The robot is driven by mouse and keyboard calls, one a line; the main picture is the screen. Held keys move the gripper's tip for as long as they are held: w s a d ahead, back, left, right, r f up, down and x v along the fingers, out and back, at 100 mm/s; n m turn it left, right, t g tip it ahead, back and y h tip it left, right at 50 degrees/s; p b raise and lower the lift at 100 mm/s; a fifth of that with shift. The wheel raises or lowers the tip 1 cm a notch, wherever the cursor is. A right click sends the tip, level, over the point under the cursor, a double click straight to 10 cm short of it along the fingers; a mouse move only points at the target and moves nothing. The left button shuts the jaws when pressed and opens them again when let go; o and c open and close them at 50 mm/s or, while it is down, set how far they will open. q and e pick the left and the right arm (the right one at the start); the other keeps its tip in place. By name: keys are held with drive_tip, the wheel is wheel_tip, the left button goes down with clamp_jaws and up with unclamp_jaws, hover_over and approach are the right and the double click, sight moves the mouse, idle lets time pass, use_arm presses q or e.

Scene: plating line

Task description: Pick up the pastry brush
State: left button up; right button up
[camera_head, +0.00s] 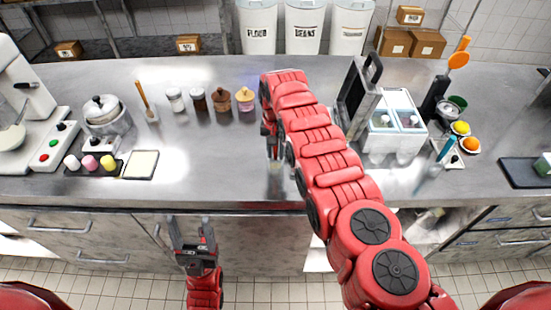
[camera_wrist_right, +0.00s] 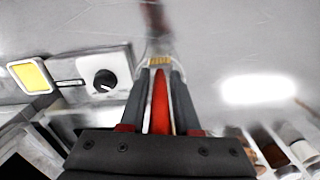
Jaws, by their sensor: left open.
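My right gripper (camera_wrist_right: 162,80) is shut on the red handle of the pastry brush (camera_wrist_right: 160,108) in the right wrist view, its dark fingers close on both sides. Tan bristles (camera_wrist_right: 160,61) show past the fingertips, with a clear glass-like rim around them. In the head view my right gripper (camera_head: 273,150) points down over the middle of the counter, partly hidden by my arm. A blurry clear shape (camera_head: 276,183) is below it; I cannot tell whether the brush is inside it or above. My left gripper (camera_head: 192,240) is open and empty in front of the counter edge.
A wooden-handled tool (camera_head: 146,99) and several jars (camera_head: 221,99) stand at the back of the counter (camera_head: 200,150). A pot (camera_head: 104,116) is at left. A white container unit (camera_head: 397,124) stands right of my right arm.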

drive_tip(key=shift+r, duration=0.15)
clamp_jaws()
drive_tip(key=shift+r, duration=0.15)
